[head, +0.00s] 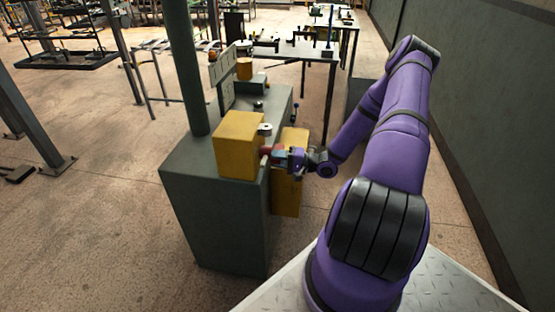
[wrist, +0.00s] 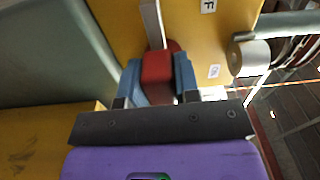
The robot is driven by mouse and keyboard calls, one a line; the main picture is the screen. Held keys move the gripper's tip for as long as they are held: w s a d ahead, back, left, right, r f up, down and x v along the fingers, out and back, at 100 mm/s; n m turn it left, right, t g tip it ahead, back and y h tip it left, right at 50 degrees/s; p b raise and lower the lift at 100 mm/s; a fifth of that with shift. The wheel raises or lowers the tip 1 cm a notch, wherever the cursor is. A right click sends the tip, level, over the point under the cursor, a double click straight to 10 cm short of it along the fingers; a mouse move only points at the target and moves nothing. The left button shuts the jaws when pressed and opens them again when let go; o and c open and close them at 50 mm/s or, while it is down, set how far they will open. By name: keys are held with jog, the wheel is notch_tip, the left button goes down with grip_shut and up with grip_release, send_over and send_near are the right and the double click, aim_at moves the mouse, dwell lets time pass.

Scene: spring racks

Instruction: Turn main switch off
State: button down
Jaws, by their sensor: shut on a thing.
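The main switch is a yellow box (head: 238,146) on the near end of a dark green cabinet. Its red handle (head: 265,150) sticks out on the right side of the box. My gripper (head: 276,154) reaches it from the right. In the wrist view the blue fingers of my gripper (wrist: 159,80) are shut on the red handle (wrist: 158,68), one on each side. A grey metal strip (wrist: 152,24) runs from the handle along the yellow face (wrist: 190,30). A label ending in "F" shows near the top edge; the other label is too small to read.
The green cabinet (head: 215,215) carries a thick green post (head: 186,70). A second yellow box (head: 287,200) hangs on its right side, below my gripper. A grey round fitting (wrist: 250,58) is close on the right. A dark wall (head: 480,130) stands right of my arm.

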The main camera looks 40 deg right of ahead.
jog(key=c, duration=0.8)
grip_release()
jog(key=shift+c, duration=0.2)
jog(key=v, duration=1.1)
jog(key=shift+w, duration=0.1)
